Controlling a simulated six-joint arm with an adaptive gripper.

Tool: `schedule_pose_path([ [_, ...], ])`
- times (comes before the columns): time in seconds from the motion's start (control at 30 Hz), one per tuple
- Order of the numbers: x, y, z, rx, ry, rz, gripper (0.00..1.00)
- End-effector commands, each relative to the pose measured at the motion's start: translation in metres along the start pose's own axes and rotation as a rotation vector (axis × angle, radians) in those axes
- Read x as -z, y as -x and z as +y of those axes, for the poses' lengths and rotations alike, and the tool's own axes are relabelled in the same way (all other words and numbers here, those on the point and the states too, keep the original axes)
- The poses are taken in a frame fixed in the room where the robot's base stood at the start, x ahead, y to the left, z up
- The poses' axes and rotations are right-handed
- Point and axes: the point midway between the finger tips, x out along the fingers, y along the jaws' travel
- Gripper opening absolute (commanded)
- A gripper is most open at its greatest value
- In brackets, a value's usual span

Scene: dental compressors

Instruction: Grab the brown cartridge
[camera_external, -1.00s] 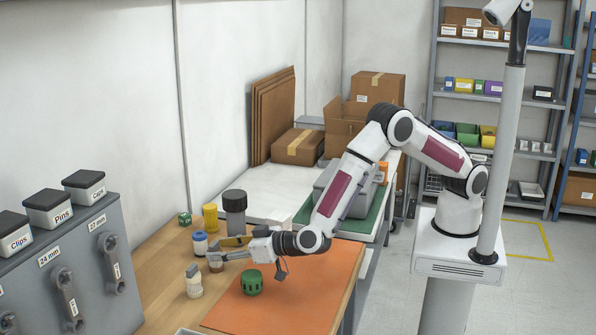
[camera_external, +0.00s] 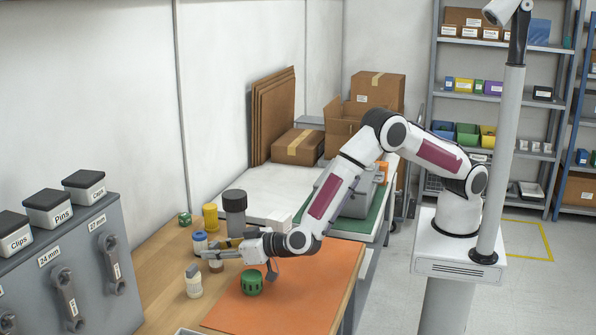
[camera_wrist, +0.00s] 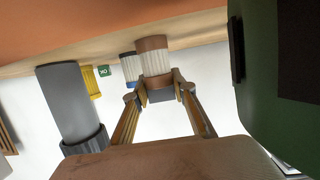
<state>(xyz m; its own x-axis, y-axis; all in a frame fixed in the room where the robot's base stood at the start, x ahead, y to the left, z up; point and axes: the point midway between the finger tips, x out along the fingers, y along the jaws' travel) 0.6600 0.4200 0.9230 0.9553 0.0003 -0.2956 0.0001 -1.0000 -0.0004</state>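The brown cartridge (camera_external: 216,266) stands on the wooden bench top, partly hidden by my gripper in the external view. In the wrist view, where the bench is at the top, the cartridge (camera_wrist: 153,60) shows a brown band, a pale ribbed body and a grey end. My gripper (camera_external: 207,254) is at the upper part of the cartridge. In the wrist view its fingers (camera_wrist: 161,86) lie either side of the grey end and look open. Contact is not clear.
A blue-topped cartridge (camera_external: 200,243) stands close behind. A white cartridge (camera_external: 193,282) stands in front. A yellow cartridge (camera_external: 210,217), a tall grey cylinder (camera_external: 235,215) and a green cartridge (camera_external: 252,282) are nearby. The orange mat (camera_external: 310,290) is mostly clear.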

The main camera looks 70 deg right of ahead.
Motion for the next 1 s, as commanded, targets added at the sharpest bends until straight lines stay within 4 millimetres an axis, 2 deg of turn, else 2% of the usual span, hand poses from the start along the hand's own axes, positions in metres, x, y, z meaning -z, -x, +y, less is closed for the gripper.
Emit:
schedule_pose_path([
  [0.53,0.007,0.002,0.000,0.000,-0.002,0.001,0.04],
  [0.73,0.026,0.008,0.000,0.000,-0.002,0.003,0.04],
  [1.0,0.063,0.019,0.000,0.000,-0.003,0.002,0.04],
])
